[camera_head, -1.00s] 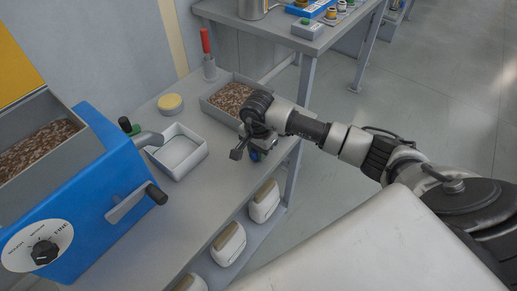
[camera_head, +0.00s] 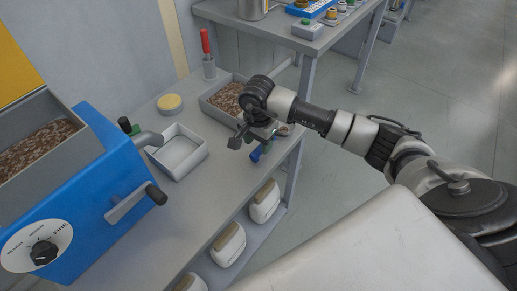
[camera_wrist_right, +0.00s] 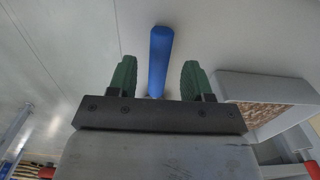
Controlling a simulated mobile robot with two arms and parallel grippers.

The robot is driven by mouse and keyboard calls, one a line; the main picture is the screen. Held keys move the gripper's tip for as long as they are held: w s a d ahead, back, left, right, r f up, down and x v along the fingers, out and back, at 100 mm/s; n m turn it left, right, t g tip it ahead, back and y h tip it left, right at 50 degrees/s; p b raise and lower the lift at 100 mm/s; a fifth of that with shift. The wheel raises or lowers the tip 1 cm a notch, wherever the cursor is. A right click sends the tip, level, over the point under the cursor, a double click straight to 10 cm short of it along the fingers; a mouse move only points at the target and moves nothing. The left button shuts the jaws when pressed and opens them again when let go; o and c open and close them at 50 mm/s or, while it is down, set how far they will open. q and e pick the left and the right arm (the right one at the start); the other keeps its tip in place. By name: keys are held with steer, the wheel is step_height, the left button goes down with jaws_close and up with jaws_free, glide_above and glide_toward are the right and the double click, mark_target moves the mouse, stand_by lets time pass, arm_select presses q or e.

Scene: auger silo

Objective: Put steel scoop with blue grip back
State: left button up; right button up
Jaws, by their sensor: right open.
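The steel scoop's blue grip (camera_head: 257,153) shows just below my right gripper, near the grey bench's front edge. A small metal part with brown contents (camera_head: 284,130), perhaps the scoop's bowl, shows right of the gripper. My right gripper (camera_head: 262,139) is open over the scoop, close to the bench. In the right wrist view the blue grip (camera_wrist_right: 160,60) lies between the two green finger pads (camera_wrist_right: 156,78), with gaps on both sides. The rest of the scoop is hidden in that view. My left gripper is not in view.
A grey tray of brown granules (camera_head: 207,107) stands behind the gripper. An empty white tray (camera_head: 181,151), a yellow round lid (camera_head: 170,103) and a holder with a red-handled tool (camera_head: 208,67) stand left. A blue machine (camera_head: 110,195) with a crank fills the left.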

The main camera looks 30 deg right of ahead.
step_height(320, 180, up, 8)
steer(key=shift+f, duration=0.1)
stand_by(0.5)
